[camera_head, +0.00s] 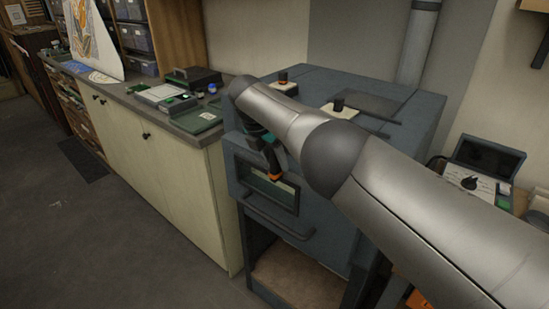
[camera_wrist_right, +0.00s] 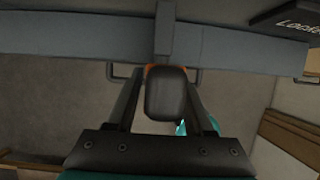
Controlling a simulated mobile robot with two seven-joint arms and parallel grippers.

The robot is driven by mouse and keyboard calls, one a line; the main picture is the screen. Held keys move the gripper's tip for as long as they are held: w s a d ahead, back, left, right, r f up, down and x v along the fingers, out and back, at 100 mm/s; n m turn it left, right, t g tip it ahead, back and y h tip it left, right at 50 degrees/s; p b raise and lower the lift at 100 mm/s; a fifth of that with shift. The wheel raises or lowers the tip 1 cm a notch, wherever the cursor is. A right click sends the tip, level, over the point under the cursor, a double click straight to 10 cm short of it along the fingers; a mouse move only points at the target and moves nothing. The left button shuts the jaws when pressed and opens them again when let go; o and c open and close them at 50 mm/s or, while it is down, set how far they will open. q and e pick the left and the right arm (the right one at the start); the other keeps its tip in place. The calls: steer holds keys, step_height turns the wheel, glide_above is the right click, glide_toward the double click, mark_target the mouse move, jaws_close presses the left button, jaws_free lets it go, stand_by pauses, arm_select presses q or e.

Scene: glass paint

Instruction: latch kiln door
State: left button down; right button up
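The blue-grey kiln (camera_head: 330,210) stands at centre right in the head view. Its door (camera_head: 235,185), with a small window and a bar handle (camera_head: 275,218) below, looks closed against the front. My right gripper (camera_head: 272,165) is at the upper part of the door, mostly hidden behind my own arm. In the right wrist view, a dark rounded latch handle (camera_wrist_right: 167,97) with orange at its far edge sits between the fingers of my right gripper (camera_wrist_right: 165,90). The fingers appear to press on its sides. My left gripper is not in view.
A counter (camera_head: 165,120) with boxes and tools stands left of the kiln. A control box (camera_head: 478,185) is at the right. The floor in front is clear.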

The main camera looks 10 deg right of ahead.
steer(key=shift+o, duration=0.3)
steer(key=shift+r, duration=0.1)
steer(key=shift+r, duration=0.1)
steer(key=shift+a+r+p, duration=0.15)
steer(key=shift+r+p, duration=0.2)
steer(key=shift+r, duration=0.1)
steer(key=p+v, duration=0.1)
steer(key=v, duration=1.3)
steer(key=shift+s+a+f, duration=0.1)
